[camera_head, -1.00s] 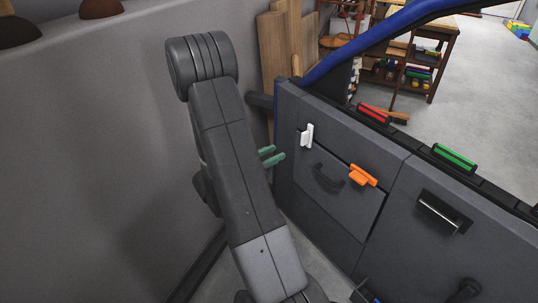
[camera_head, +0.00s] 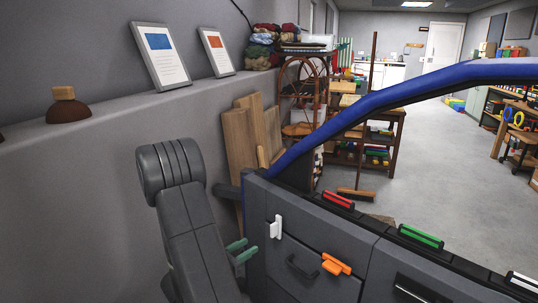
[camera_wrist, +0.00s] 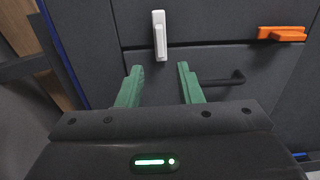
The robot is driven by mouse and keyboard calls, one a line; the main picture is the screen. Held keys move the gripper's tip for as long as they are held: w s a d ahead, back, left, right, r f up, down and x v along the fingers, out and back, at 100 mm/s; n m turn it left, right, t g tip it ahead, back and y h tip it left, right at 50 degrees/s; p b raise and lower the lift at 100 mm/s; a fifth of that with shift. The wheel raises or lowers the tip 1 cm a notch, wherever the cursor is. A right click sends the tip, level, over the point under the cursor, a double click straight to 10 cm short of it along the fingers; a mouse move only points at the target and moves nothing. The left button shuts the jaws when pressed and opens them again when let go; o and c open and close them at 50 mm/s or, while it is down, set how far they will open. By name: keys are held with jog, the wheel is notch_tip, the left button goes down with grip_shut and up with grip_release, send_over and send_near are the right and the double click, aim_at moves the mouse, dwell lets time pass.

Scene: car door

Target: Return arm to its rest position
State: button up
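My arm (camera_head: 190,235) stands at the lower left of the head view, beside the grey wall. My gripper (camera_head: 240,251) has green fingers and is just left of the door's near panel. In the wrist view my gripper (camera_wrist: 160,82) is open, with its two green fingers apart and nothing between them. The car door (camera_head: 315,238) is dark grey with a blue frame. A white handle (camera_wrist: 159,36) is beyond the fingertips, and an orange handle (camera_wrist: 281,34) is farther right. A black pull handle (camera_wrist: 225,79) is just right of the right finger.
The grey wall (camera_head: 60,210) is close on my left, with a ledge holding framed signs (camera_head: 160,55) and a brown dome (camera_head: 68,107). Wooden boards (camera_head: 245,135) lean behind the arm. Red (camera_head: 338,200) and green (camera_head: 421,237) pieces sit on the door sill. Open floor (camera_head: 430,140) lies beyond the door.

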aim_at(271, 232)
jog(key=b+x, duration=0.1)
jog(key=x, duration=1)
jog(key=shift+w+d, duration=0.2)
jog(key=shift+d, duration=0.05)
